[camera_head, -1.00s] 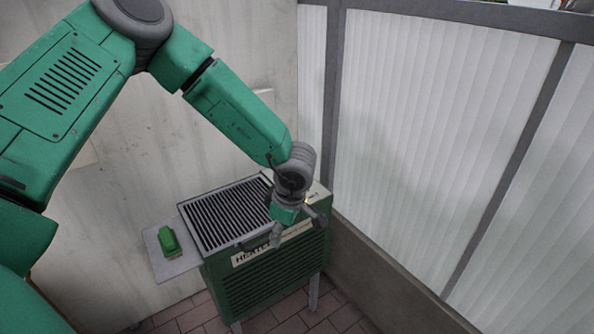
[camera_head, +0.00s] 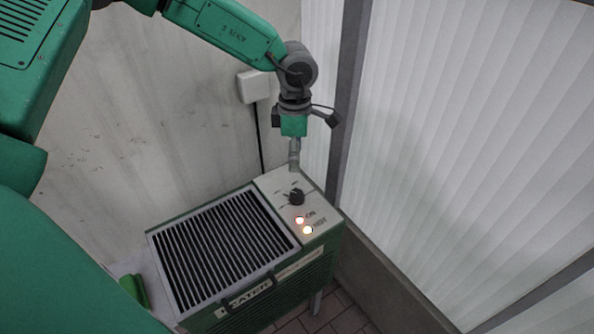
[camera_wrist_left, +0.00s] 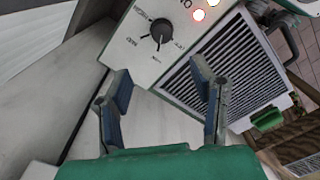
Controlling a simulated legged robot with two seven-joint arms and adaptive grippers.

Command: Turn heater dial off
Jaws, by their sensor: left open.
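The green heater (camera_head: 262,290) stands in the corner with a slatted grille on top. Its black dial (camera_head: 296,197) sits on the white control panel (camera_head: 272,180) at the back right of the top. Two lamps (camera_head: 303,225) marked ON and HOT are lit. My left gripper (camera_head: 294,166) hangs above the panel's back edge, just behind the dial and apart from it. In the left wrist view the gripper (camera_wrist_left: 160,85) is open and empty. The dial (camera_wrist_left: 160,32) shows there beyond the fingertips, up from the gap between them, with its printed marks around it.
A white wall box (camera_head: 253,86) with a black cable is on the wall behind the heater. A ribbed translucent panel (camera_head: 440,130) closes off the right side.

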